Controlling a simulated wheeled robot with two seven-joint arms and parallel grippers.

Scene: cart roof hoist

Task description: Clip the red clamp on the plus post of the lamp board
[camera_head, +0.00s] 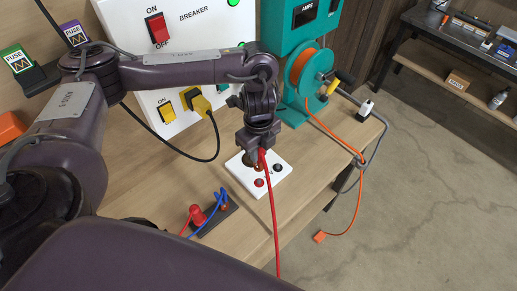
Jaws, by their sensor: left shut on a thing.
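The lamp board (282,180) is a white plate on the wooden bench, with a red post (259,183) on its near side and a black post (278,168) to the right. I take the red post as the plus post; its marking is too small to read. My left gripper (257,160) is over the back of the board, pointing down and shut on the red clamp. The clamp is mostly hidden by the fingers; its red cable (272,205) hangs toward me across the board. Whether the clamp touches anything cannot be told. My right gripper is not in view.
A dark strip (213,218) with a red plug (197,213) and blue cable lies left of the board. Behind stand the breaker panel (215,50) and a teal unit with an orange cable reel (302,75). The bench's right edge is close to the board.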

